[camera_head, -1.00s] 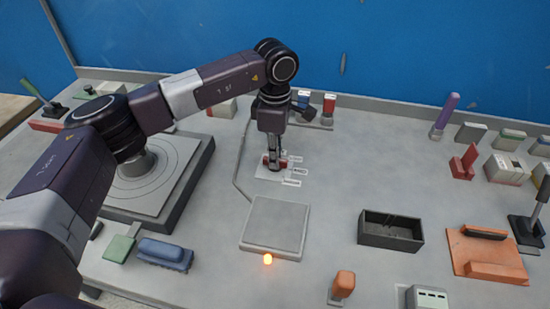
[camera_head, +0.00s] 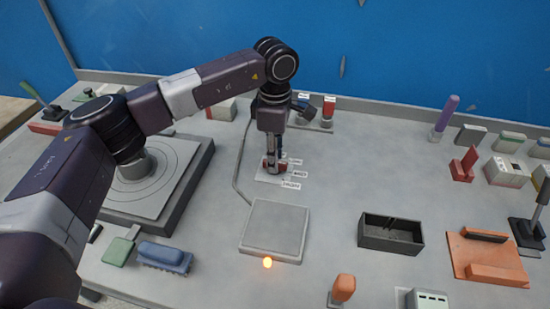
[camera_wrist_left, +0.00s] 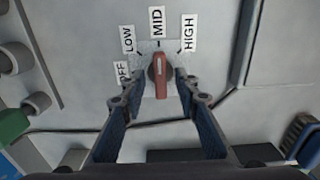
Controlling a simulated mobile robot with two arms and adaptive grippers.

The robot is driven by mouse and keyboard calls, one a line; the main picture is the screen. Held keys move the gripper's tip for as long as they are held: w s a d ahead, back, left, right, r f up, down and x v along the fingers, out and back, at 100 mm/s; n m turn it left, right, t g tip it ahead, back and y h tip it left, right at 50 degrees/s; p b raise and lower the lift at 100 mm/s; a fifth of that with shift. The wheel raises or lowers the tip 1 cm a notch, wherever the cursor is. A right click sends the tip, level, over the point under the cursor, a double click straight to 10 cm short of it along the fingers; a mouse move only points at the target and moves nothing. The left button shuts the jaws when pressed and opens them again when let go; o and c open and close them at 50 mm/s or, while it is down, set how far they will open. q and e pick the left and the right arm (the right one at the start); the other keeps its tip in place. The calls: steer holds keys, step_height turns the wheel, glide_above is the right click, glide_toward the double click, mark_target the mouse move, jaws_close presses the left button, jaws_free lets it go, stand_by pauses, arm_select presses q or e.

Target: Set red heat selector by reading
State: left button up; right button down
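The red heat selector (camera_wrist_left: 161,76) is a knob with a raised bar on a pale plate. Labels OFF (camera_wrist_left: 122,72), LOW (camera_wrist_left: 127,39), MID (camera_wrist_left: 157,22) and HIGH (camera_wrist_left: 189,32) fan around it. Its bar lies roughly in line with the MID mark. My left gripper (camera_wrist_left: 163,75) points down over the selector, one finger on each side of the bar, with narrow gaps showing; I cannot tell whether either finger touches its base. In the head view my left gripper (camera_head: 275,163) partly hides the selector. My right gripper is out of view.
A grey square plate (camera_head: 275,228) stands in front of the selector, with a glowing orange lamp (camera_head: 267,262) at its front edge. A dark open box (camera_head: 391,234) is to the right. A ringed platform (camera_head: 150,185) is at the left. Free panel lies right of the labels.

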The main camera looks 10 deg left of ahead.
arm_select(q)
step_height(320, 180, up, 11)
stand_by(0.3)
steer(key=shift+r, duration=0.1)
